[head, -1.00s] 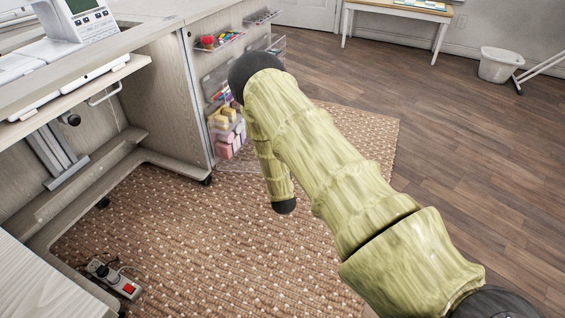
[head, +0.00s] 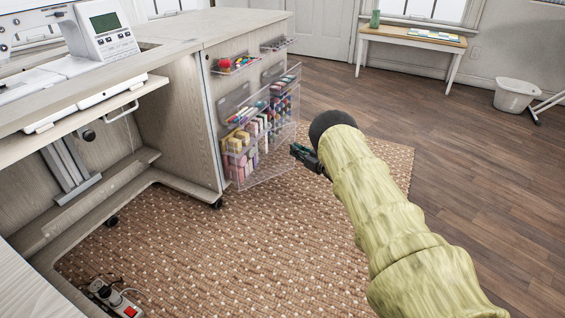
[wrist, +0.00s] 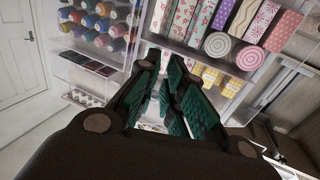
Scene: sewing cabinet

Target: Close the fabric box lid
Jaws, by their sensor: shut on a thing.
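The fabric box (head: 236,150) is a clear case with fabric pieces in soft colours, on the end of the sewing cabinet. A clear panel, apparently its lid (head: 278,166), stands out in front of it; its exact angle is hard to tell. My gripper (head: 297,151) is at the right edge of this panel, with dark green finger pads. In the wrist view my gripper (wrist: 168,98) is closed in on a thin, clear edge, apparently the lid's, which is mostly hidden between the pads. Patterned fabric rolls (wrist: 235,25) show beyond the fingers.
Thread spools (wrist: 100,22) fill a clear rack beside the fabric. Small clear trays (head: 238,64) are fixed higher on the cabinet (head: 165,130). A power strip (head: 115,298) lies on the rug (head: 210,265). The wood floor at right is clear up to a white bin (head: 515,95).

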